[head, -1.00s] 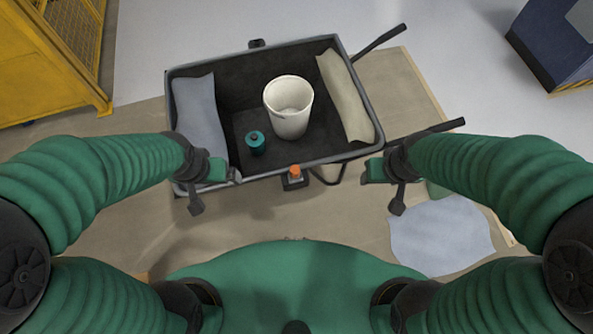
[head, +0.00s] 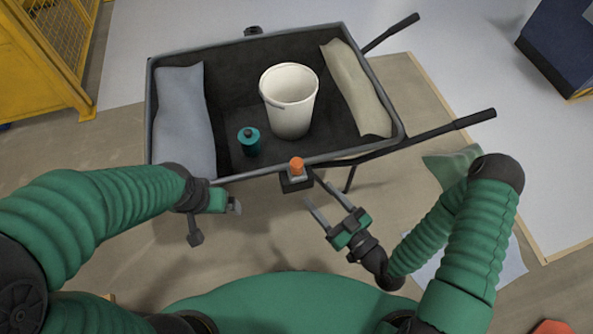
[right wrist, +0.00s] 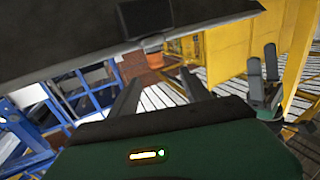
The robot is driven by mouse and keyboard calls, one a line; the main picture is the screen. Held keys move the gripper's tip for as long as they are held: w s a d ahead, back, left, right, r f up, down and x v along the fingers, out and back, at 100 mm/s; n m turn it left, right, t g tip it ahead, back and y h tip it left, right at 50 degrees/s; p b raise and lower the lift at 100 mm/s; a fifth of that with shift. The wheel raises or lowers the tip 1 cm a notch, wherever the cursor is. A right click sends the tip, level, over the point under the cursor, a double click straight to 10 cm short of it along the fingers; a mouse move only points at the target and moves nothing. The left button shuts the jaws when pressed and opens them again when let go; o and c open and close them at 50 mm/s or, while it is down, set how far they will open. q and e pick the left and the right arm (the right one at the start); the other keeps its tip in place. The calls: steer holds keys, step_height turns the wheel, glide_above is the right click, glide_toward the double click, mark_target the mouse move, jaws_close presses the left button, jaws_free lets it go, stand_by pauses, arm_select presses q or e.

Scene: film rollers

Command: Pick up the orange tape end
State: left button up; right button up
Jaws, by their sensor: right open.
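The orange tape end (head: 297,164) shows as a small orange piece on a dark block at the near rim of the cart in the head view. My right gripper (head: 318,190) is open and empty, just below and to the right of it, apart from it, with its fingers pointing up toward the rim. In the right wrist view the open fingers (right wrist: 158,78) point at the dark underside of the cart; a small orange-brown patch lies beyond them, and I cannot tell whether it is the tape end. My left gripper (head: 233,206) is near the cart's left front corner; its jaw gap is unclear.
The cart (head: 275,174) holds a white bucket (head: 290,112), a teal canister (head: 249,144), a grey sack (head: 185,120) and a beige sack (head: 355,85). Its handles (head: 450,126) stick out right. A green cloth (head: 452,166) lies on the floor. A yellow cage (head: 50,50) stands back left.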

mark_target(296, 164)
steer(key=b+x, duration=0.1)
steer(key=x, duration=0.6)
steer(key=b+x, duration=0.1)
steer(key=x, duration=0.7)
steer(key=shift+w+d+r, duration=0.1)
steer(key=shift+w+d, duration=0.15)
steer(key=shift+d, duration=0.05)
jaws_close()
